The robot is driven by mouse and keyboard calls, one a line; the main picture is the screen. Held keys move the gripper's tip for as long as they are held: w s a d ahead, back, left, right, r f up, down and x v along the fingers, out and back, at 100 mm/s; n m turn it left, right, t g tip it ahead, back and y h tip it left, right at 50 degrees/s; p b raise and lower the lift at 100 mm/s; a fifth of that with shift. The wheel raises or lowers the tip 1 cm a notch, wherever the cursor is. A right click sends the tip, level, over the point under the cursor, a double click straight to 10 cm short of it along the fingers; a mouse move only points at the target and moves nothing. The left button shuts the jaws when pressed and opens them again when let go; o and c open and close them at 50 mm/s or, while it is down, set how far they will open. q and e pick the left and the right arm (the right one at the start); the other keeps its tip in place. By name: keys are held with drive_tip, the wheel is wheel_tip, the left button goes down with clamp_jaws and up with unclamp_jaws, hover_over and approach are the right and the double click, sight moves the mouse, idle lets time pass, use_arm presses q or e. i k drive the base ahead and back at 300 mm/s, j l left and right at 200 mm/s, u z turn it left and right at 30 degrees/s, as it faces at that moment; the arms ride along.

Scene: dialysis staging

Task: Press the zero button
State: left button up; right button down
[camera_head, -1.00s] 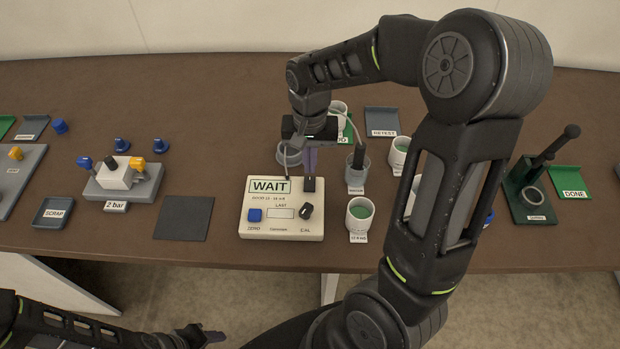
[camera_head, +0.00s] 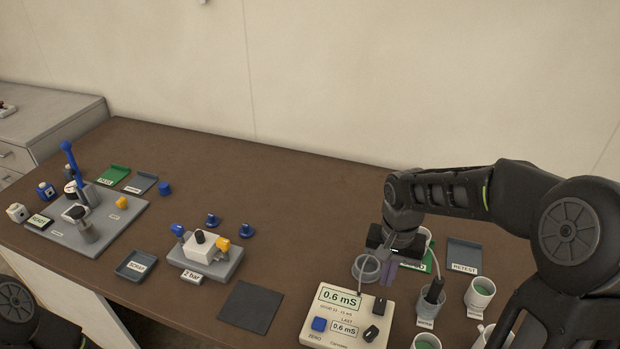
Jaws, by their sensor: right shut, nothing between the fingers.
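The cream meter (camera_head: 347,305) stands near the front edge of the table, cut by the bottom of the view. Its screen (camera_head: 346,299) reads 0.6 mS, and a smaller window below also shows 0.6 mS. A black knob (camera_head: 371,333) is to the right. My right gripper (camera_head: 388,274) points down behind the meter's back right part, shut and empty, apart from the button. My left gripper is out of view.
White cups (camera_head: 480,293) and a dark probe in a grey holder (camera_head: 428,308) stand right of the meter. A grey ring (camera_head: 366,268) is beside my right gripper. A dark mat (camera_head: 250,307) lies left, beside the valve block (camera_head: 206,258). Bare table lies behind.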

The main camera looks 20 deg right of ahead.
sight(319, 324)
drive_tip(key=k, duration=1)
